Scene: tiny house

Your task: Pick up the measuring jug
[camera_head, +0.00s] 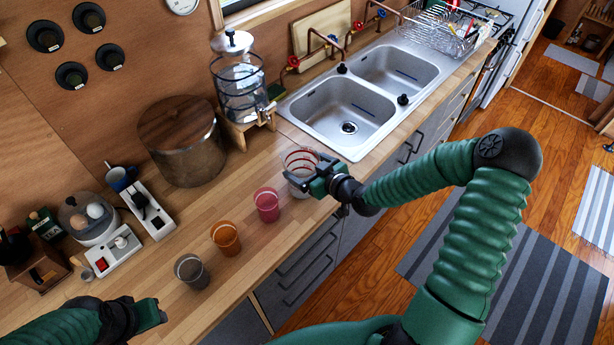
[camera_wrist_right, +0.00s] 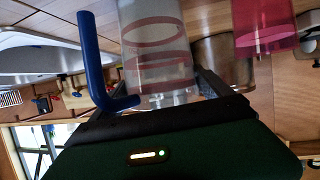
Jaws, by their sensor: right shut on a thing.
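The measuring jug (camera_head: 301,162) is a clear vessel with red rings, at the front edge of the wooden counter, left of and below the sink. My right gripper (camera_head: 318,180) is shut on it from the right side. In the right wrist view the jug (camera_wrist_right: 155,45) stands between the fingers, with its red bands showing. I cannot tell whether its base touches the counter. My left gripper (camera_head: 150,318) is low at the left over the counter's front, away from the jug; whether its jaws are open is unclear.
A pink cup (camera_head: 267,205), an orange cup (camera_head: 225,238) and a grey cup (camera_head: 191,271) stand in a row left of the jug. A glass dispenser (camera_head: 238,85) and a wooden-lidded pot (camera_head: 185,145) stand behind. The double sink (camera_head: 345,110) lies to the right.

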